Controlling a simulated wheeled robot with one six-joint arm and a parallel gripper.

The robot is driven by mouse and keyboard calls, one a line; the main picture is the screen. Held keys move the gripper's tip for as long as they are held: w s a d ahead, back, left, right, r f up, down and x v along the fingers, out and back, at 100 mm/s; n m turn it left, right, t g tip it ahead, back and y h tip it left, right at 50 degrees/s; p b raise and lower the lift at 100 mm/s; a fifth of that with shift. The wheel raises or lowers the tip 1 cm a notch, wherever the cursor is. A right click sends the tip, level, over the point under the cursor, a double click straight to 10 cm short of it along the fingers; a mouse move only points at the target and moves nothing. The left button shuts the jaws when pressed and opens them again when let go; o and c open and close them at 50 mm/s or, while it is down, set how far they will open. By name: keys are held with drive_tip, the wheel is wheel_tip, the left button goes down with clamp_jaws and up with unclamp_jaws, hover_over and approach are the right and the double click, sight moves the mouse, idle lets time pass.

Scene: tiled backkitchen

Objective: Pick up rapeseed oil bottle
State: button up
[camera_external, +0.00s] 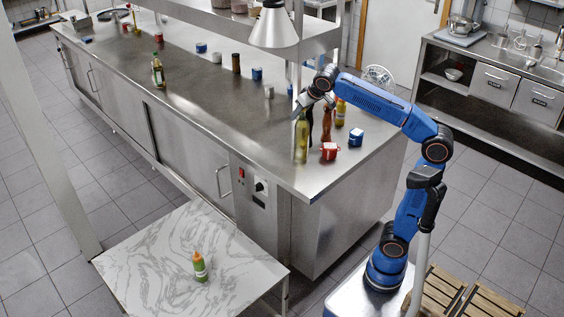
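A tall yellow-green bottle (301,142) stands upright near the front right end of the steel counter; it looks like an oil bottle, but its label is too small to read. My gripper (298,110) is at the height of this bottle's neck, very close to it. I cannot tell whether the fingers touch the bottle or whether they are open or shut. Another bottle (157,72), with a pale label, stands farther left on the counter and could also hold oil.
A lamp (274,27) hangs above the counter. The counter's front left of the yellow-green bottle is clear.

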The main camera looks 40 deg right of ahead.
clamp_jaws()
idle(1.2)
